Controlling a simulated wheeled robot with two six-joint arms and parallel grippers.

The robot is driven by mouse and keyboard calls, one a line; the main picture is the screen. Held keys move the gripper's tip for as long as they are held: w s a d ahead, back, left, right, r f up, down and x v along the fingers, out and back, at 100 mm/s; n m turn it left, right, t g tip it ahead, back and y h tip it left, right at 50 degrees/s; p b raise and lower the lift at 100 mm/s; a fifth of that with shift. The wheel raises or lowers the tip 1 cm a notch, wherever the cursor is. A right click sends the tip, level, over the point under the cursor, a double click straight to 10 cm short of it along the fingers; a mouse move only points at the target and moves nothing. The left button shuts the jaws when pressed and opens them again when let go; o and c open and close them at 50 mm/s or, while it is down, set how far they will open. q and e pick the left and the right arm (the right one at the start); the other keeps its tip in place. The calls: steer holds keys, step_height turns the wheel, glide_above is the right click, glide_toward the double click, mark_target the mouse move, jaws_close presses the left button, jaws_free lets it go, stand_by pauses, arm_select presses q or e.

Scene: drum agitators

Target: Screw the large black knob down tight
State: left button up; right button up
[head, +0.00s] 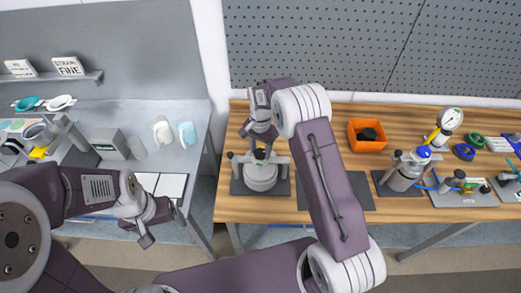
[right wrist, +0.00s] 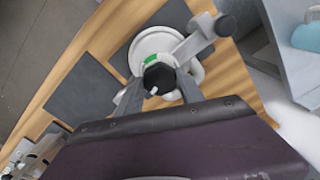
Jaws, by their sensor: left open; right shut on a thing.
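The large black knob (right wrist: 158,76) sits on top of a round white vessel (right wrist: 150,42) with a green mark beside it, seen in the right wrist view. My right gripper (right wrist: 158,92) has one finger on each side of the knob and is shut on it. In the head view the white vessel (head: 261,178) stands on a dark mat on the wooden bench. My right gripper (head: 262,146) is over its top from above and hides most of the knob. My left gripper (head: 146,240) is open and empty, low in front of the grey table.
A grey side arm with a smaller black knob (right wrist: 225,25) sticks out beside the vessel. An orange bin (head: 367,144) with black pieces, a gas cylinder with a blue top (head: 408,170) and a gauge (head: 450,119) stand to the right. A dark mat (head: 350,196) lies bare.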

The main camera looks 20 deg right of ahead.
steer(key=m, duration=0.3)
steer(key=shift+w+r+m, duration=0.2)
steer(key=shift+r+m, duration=0.05)
steer(key=shift+m, duration=1.85)
steer(key=o, duration=1.3)
steer(key=shift+o, duration=0.5)
steer(key=shift+s, duration=0.2)
